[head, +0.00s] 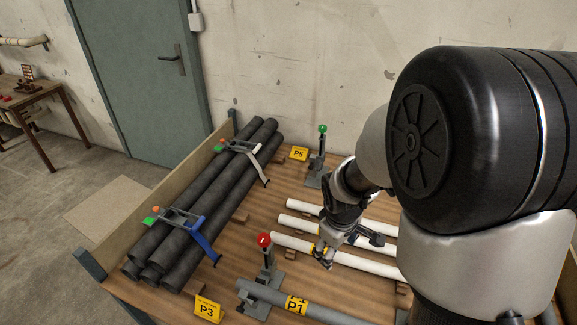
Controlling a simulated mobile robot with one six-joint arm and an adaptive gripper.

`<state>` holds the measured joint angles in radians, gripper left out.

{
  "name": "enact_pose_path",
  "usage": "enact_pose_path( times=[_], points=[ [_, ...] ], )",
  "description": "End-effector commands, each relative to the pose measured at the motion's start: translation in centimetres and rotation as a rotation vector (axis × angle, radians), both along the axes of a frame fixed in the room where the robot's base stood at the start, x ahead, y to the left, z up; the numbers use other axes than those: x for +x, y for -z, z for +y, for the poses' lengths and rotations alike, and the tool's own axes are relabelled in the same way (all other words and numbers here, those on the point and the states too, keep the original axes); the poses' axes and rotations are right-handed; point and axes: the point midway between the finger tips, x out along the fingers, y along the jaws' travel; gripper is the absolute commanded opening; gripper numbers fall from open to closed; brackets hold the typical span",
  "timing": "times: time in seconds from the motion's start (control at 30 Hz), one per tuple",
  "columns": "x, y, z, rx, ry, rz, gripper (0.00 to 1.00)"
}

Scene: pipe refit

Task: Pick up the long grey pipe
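A grey pipe (330,313) with a yellow P1 band lies at the front of the wooden bench. Its left end sits by a stand with a red knob (264,240); its right end runs out of the frame. My gripper (325,262) points down over the white pipes, behind and above the grey pipe and apart from it. I see no pipe held in it. Its fingers are small and partly covered by my wrist, so I cannot tell how far they are open.
A bundle of dark grey pipes (205,205) lies at the left with clamps and straps. Several white pipes (340,255) lie on wooden blocks. A green-knobbed stand (319,157), a P5 sign (299,154) and a P3 sign (207,309) stand on the bench. A raised board (165,190) edges its left side.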

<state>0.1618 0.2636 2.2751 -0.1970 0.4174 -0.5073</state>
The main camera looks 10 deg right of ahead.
Motion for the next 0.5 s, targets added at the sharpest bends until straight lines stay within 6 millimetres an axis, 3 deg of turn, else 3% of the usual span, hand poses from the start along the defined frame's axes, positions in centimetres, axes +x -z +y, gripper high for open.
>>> enact_pose_path(
  times=[0.23, 0.4, 0.5],
  points=[
    [0.8, 8.1, -2.3, 0.006, -0.220, 0.124, 0.65],
    [-0.9, 13.8, -2.6, 0.035, -0.354, 0.174, 0.65],
    [-1.9, 16.2, -2.5, 0.051, -0.407, 0.188, 0.65]
  ],
)
